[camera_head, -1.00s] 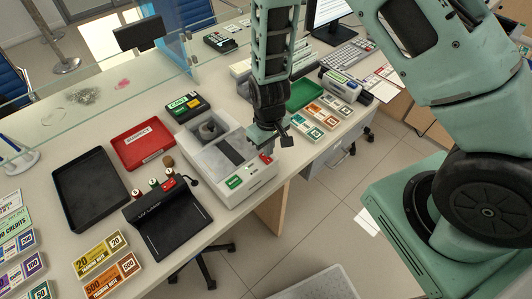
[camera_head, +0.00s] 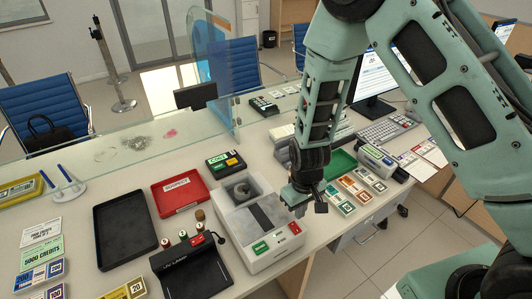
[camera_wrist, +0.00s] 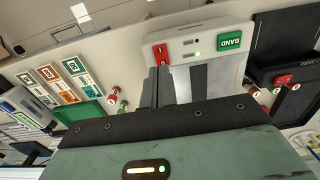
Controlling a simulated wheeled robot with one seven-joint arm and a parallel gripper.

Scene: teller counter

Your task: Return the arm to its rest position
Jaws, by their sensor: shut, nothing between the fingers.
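My gripper (camera_head: 305,201) hangs down over the counter (camera_head: 170,167), beside the right front corner of the white and grey banding machine (camera_head: 262,248). In the wrist view, the fingers of my gripper (camera_wrist: 161,84) are together with nothing between them. They point toward the machine's front edge, near its red switch and green BAND label (camera_wrist: 229,41). Whether the gripper touches the machine is hard to tell. My arm comes down from the upper right in the head view.
A red tray (camera_head: 180,191), a black tray (camera_head: 126,230) and a black lamp device (camera_head: 190,265) lie left of the machine. Banded note bundles (camera_head: 356,188) and a green tray (camera_head: 339,164) lie right. A glass screen (camera_head: 100,146) crosses the counter. Floor shows at the lower right.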

